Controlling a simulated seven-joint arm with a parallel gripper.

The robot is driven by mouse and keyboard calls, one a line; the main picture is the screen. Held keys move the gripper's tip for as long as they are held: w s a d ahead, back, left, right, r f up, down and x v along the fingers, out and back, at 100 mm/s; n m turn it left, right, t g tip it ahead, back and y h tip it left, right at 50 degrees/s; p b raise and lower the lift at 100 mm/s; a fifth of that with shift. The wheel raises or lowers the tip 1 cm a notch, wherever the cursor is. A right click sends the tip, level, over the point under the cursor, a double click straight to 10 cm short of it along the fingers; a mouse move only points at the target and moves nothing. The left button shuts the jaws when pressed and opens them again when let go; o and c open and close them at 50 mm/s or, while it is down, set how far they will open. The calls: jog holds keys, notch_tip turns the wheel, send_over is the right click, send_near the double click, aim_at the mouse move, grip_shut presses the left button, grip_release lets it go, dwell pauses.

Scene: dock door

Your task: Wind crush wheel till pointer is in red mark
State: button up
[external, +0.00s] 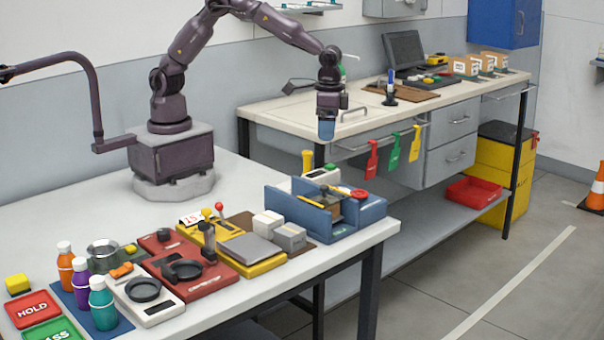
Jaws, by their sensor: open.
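A blue vice-like device (372,212) stands at the right end of the near table and holds a small brown block (327,200) between its walls. A small red wheel (359,193) sits on its right part; I take this for the crush wheel. A pointer and a red mark are too small to tell on it. My gripper (326,130) hangs from the arm with its blue fingertips down, above the device and slightly left of the red wheel. It is open, apart from the device, with nothing seen in it.
A yellow-topped post (307,162) stands behind the device. Grey blocks (290,237) and a yellow scale-like unit (250,248) sit to its left. A red unit with black knobs (190,275), bottles (102,302) and HOLD sign (33,309) are farther left. Table is clear near my base.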

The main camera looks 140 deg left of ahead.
aim_at(359, 192)
jog(key=w+a+f+n, duration=0.3)
jog(key=w+a, duration=0.2)
jog(key=w, duration=0.2)
jog(key=f, duration=1.2)
jog(key=shift+d+f, duration=0.3)
